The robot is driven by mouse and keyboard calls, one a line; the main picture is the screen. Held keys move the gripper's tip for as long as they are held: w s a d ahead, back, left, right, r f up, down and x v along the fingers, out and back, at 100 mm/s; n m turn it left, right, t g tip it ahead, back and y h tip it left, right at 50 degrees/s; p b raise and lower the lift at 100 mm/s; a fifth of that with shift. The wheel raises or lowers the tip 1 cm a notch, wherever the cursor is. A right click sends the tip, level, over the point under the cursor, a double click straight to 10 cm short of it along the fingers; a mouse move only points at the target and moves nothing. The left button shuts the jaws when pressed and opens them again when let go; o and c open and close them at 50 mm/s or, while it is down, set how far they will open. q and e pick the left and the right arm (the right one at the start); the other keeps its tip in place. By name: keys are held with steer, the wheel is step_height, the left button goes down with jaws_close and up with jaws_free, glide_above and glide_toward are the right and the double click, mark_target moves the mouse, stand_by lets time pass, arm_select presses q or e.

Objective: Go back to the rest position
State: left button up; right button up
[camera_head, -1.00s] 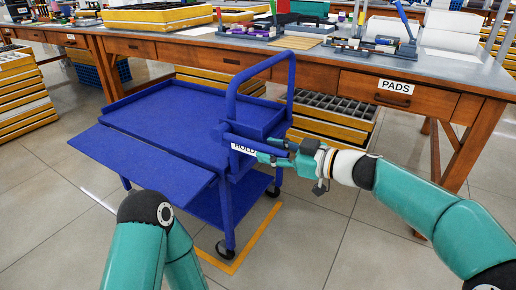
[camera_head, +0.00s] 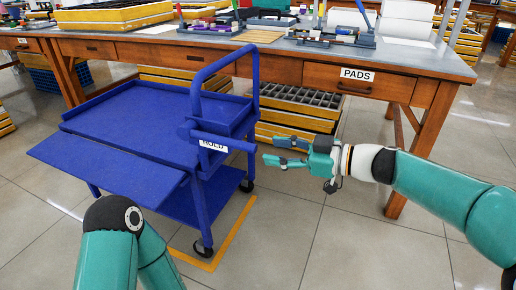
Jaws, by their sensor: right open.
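The blue cart (camera_head: 130,122) stands on the floor left of centre, with a raised push handle (camera_head: 224,68) and a side bar with a "HOLD" label (camera_head: 212,145). My right gripper (camera_head: 268,151) is open and empty. Its fingers point left toward the cart, just right of the side bar's end, with a gap between them. My left arm (camera_head: 112,250) shows only as a teal elbow and links at the lower left. The left gripper is out of view.
A long wooden workbench (camera_head: 290,67) with a drawer labelled "PADS" (camera_head: 357,75) runs behind the cart. Trays with dividers (camera_head: 300,100) stand under it. A yellow floor line (camera_head: 235,232) runs beside the cart's wheels. The tiled floor at the lower right (camera_head: 350,245) is free.

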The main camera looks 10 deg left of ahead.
steer(key=shift+v, duration=1)
